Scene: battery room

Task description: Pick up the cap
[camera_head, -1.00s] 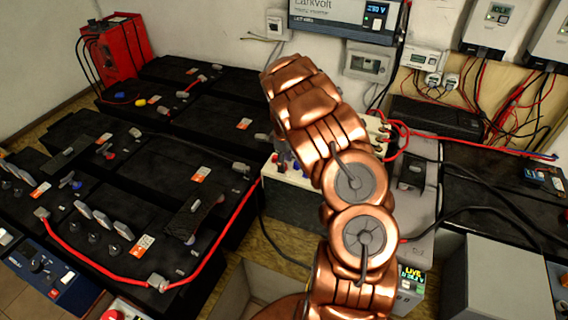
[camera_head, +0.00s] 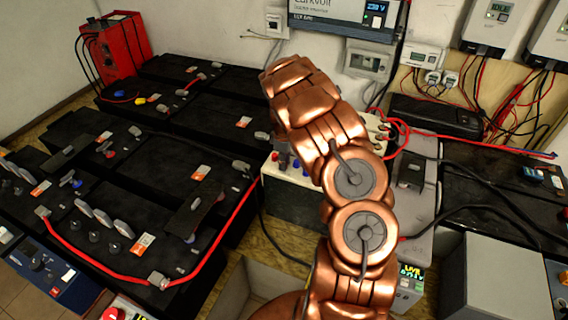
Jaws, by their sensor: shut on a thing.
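My copper-coloured arm (camera_head: 340,160) rises from the bottom centre and bends over near the top middle. My gripper does not show; the arm seems to hide it, along with anything in it. I cannot tell which thing is the task's cap. Small cap-like pieces sit on the black batteries at left: a row of grey discs (camera_head: 105,219), a yellow one (camera_head: 140,101) and a blue one (camera_head: 119,96). A white-topped battery (camera_head: 292,174) behind my arm bears small red and blue pieces on its left part.
Red cables cross the front of the black batteries (camera_head: 130,178). A red box (camera_head: 122,48) stands at the back left. Wall units and hanging wires are at the back right. A grey box (camera_head: 495,280) stands at lower right, and an open pale bin (camera_head: 245,285) at bottom centre.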

